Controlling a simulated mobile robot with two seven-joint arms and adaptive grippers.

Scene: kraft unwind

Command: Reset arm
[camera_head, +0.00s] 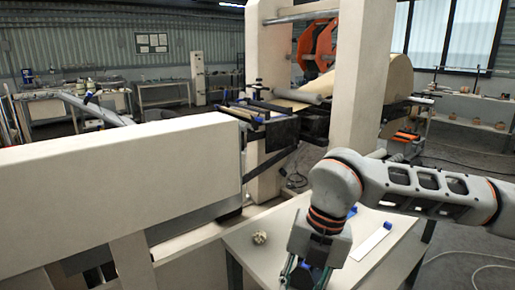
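My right arm comes in from the right and bends down over a white table (262,258). Its gripper (304,277) points down at the bottom edge of the picture, over the table. The fingertips are cut off by the frame, so I cannot tell whether it is open or shut, or whether it holds anything. My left arm and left gripper are not in view.
A small beige object (260,238) and a white strip (370,243) with a blue end lie on the table. A long cream machine housing (110,180) fills the left. Behind stands the unwind frame (358,80) with a kraft roll (388,88).

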